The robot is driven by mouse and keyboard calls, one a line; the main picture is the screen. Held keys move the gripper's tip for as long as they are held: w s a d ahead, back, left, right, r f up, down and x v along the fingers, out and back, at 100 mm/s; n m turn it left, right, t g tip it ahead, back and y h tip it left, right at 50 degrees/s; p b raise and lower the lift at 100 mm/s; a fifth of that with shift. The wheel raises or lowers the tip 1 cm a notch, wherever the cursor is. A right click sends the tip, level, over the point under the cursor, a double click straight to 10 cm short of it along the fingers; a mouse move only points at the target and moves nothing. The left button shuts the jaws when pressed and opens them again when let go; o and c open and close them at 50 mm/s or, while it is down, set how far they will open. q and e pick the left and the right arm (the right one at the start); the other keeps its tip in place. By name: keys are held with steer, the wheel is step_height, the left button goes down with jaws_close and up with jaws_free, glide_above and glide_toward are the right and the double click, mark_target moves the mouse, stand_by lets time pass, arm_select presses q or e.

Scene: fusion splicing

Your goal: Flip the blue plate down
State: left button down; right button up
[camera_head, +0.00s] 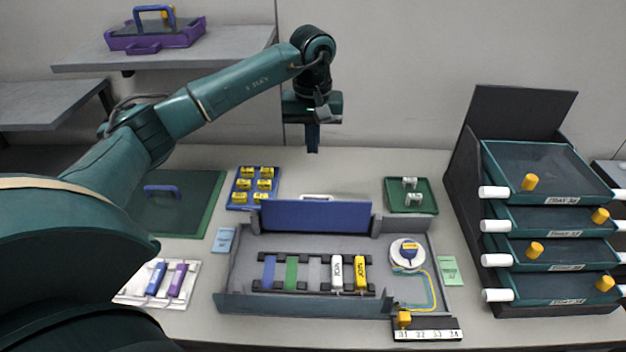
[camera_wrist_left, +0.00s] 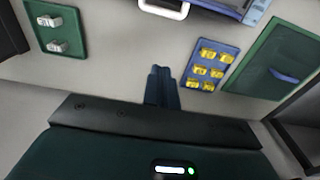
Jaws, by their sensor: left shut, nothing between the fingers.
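The blue plate (camera_head: 315,216) stands upright along the back edge of the grey tray (camera_head: 300,302), its broad face toward the front. A white handle (camera_head: 316,197) shows just above and behind its top edge; a white handle (camera_wrist_left: 165,8) also shows at the top of the left wrist view. My left gripper (camera_head: 313,150) is shut and empty, pointing down above the table behind the plate and apart from it. Its closed fingers (camera_wrist_left: 162,75) also show in the left wrist view. My right gripper is not in view.
The tray holds several coloured strips and a white spool (camera_head: 407,262). A blue tray of yellow parts (camera_head: 231,203) and a green tray (camera_head: 393,207) flank the plate. A drawer rack (camera_head: 466,185) stands at right. The table behind the plate is clear.

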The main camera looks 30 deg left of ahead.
mark_target(316, 212)
arm_select(q)
step_height(316, 212, down, 9)
steer(key=s+d+p, duration=0.1)
steer(key=s+p, duration=0.1)
steer(key=p, duration=0.1)
steer(key=shift+s+d, duration=0.4)
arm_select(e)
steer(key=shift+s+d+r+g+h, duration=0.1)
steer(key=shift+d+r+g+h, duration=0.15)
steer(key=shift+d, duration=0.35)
arm_select(q)
steer(key=shift+a, duration=0.1)
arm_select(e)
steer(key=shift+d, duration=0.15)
